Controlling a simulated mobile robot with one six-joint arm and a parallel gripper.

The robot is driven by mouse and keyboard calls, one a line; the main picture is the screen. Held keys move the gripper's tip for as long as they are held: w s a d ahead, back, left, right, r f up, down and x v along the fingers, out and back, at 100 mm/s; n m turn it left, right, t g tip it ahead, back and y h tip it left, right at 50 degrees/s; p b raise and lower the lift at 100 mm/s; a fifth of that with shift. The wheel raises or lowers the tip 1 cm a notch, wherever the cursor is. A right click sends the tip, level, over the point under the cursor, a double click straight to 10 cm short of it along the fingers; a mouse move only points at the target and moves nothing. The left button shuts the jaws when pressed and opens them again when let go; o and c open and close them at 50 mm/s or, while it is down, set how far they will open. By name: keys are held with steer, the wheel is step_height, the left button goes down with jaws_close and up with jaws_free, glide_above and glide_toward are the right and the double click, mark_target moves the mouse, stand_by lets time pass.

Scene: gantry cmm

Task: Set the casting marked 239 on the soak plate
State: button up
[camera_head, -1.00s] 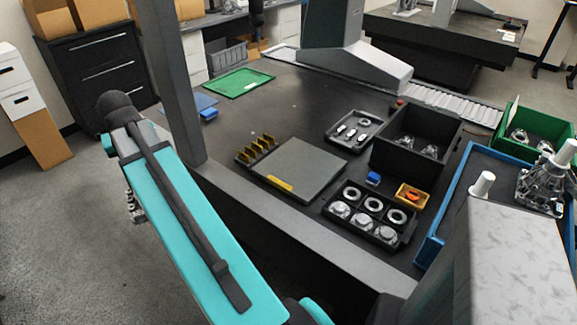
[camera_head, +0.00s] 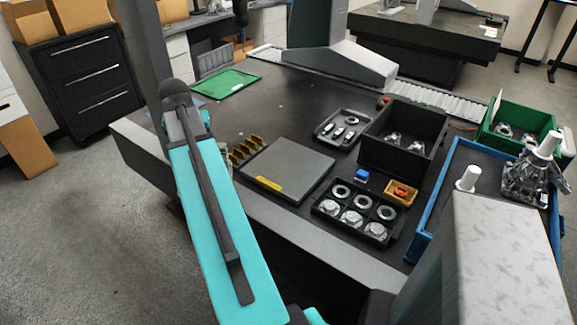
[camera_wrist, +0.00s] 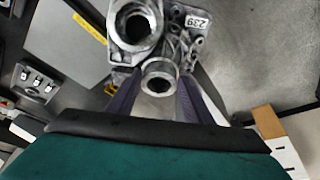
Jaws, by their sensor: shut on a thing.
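The grey metal casting with a white "239" label (camera_wrist: 147,25) is held between the fingers of my gripper (camera_wrist: 158,88) in the wrist view. It has a large round bore and a smaller tube end facing the camera. My gripper is shut on it. In the head view my teal arm hides the gripper and most or all of the casting. A flat grey plate with a yellow label (camera_head: 290,166), which appears to be the soak plate, lies bare near the table's front edge. Part of this plate (camera_wrist: 68,32) shows left of the casting in the wrist view.
Yellow upright pieces (camera_head: 245,150) stand along the plate's left side. A black tray with rings and castings (camera_head: 318,208), a blue block (camera_head: 362,175) and a yellow bin (camera_head: 399,198) are to its right. A dark crate (camera_head: 378,153) stands behind. The gantry column (camera_head: 148,75) rises at left.

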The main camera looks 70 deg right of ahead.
steer(key=s+d+f+m+g, duration=0.1)
steer(key=s+d+m, duration=0.2)
steer(key=s+d, duration=0.4)
steer(key=s+d+f+m+g, duration=0.1)
steer(key=s+d+m, duration=0.2)
steer(key=s+d, duration=0.4)
steer(key=s+d+f+m+g, duration=0.1)
steer(key=s+d, duration=0.6)
steer(key=s, duration=1.2)
steer(key=shift+d+f+m+h, duration=0.2)
steer(key=shift+f+m+h, duration=0.1)
steer(key=shift+m, duration=0.6)
steer(key=shift+d, duration=0.1)
steer(key=w+d+f+p, duration=0.1)
steer(key=w+d+p, duration=0.3)
steer(key=w+d, duration=0.6)
steer(key=shift+w+d+f, duration=0.15)
steer(key=shift+w+f, duration=0.05)
steer(key=shift+w, duration=0.85)
steer(key=shift+f+p, duration=0.1)
steer(key=shift+p, duration=0.25)
steer(key=shift+f+p, duration=0.8)
steer(key=shift+f, duration=0.95)
